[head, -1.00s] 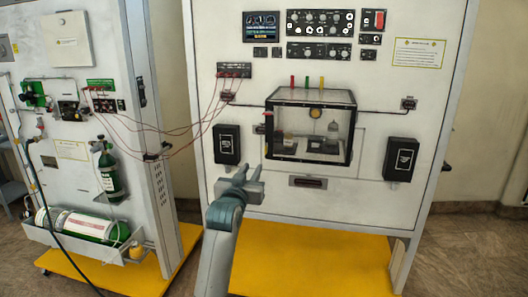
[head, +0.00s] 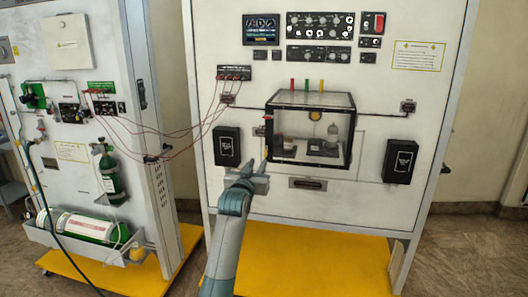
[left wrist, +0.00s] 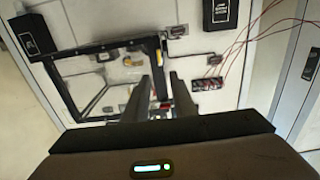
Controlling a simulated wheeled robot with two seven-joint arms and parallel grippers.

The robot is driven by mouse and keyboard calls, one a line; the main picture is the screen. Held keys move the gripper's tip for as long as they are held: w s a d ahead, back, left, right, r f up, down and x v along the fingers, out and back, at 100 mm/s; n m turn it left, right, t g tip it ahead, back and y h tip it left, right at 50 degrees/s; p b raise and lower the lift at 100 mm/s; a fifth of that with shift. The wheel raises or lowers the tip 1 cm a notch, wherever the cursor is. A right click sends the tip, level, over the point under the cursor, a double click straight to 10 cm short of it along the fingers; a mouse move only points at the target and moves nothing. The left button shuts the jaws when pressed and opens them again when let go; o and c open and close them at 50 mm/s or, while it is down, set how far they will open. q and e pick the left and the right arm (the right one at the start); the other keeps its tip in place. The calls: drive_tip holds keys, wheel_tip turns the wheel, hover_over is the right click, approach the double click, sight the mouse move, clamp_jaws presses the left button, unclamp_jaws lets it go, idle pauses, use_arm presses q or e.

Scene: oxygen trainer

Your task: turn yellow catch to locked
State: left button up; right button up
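The clear-walled box with a black frame (head: 312,92) is mounted on the front of the white panel. A small yellow piece (head: 266,152) shows at the box's left front edge, below a red piece (head: 268,119); I take it for the yellow catch but cannot read its position. My left gripper (head: 254,168) is just below and left of the box's lower left corner. In the left wrist view its two fingers (left wrist: 160,92) are spread and empty, pointing at the box's edge; small red and pale parts show between them. My right gripper is out of view.
Black boxes flank the clear box on the left (head: 227,147) and right (head: 400,162). Thin red wires (head: 190,132) hang between the two panels, left of my gripper. A round yellow part (head: 315,116) shows at the clear box. A yellow base (head: 310,262) lies below.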

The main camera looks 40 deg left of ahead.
sight(266, 152)
use_arm(q)
drive_tip(key=p+x, duration=0.2)
drive_tip(key=x, duration=0.8)
drive_tip(key=shift+w, duration=0.3)
clamp_jaws()
